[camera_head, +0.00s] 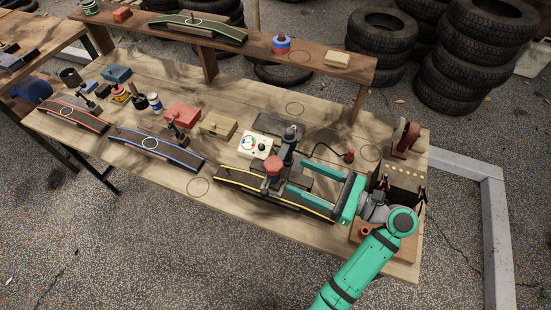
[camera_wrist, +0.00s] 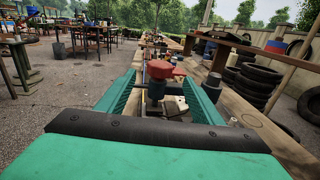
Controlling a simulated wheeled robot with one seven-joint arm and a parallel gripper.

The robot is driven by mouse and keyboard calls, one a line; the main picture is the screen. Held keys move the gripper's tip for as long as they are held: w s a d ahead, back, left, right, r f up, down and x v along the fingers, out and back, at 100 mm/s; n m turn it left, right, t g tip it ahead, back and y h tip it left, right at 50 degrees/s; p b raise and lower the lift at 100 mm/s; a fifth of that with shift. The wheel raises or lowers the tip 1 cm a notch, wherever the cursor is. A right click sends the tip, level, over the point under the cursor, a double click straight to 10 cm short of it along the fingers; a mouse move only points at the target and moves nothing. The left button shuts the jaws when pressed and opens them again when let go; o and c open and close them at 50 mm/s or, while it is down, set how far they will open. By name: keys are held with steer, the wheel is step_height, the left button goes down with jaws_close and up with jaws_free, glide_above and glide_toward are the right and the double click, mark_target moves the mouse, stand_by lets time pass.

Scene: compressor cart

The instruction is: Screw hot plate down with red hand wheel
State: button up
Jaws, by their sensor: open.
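The fingertips lie just right of the wheel; I see no contact. A dark, flat plate-like part (camera_head: 297,180) lies under the fingers, partly hidden; I cannot tell whether it is the hot plate.
A white box with a dial (camera_head: 256,146) stands behind the wheel, near a dark upright fixture (camera_head: 289,142). A blue-edged strip (camera_head: 155,145) and a tan block (camera_head: 218,126) lie left. A dark box (camera_head: 398,184) stands close right of my gripper.

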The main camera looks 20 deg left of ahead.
mark_target(282, 169)
steer(key=a, duration=0.3)
steer(key=w+a, duration=0.1)
steer(key=a, duration=0.5)
steer(key=shift+w+a, duration=0.15)
steer(key=shift+a, duration=0.05)
steer(key=c, duration=1.1)
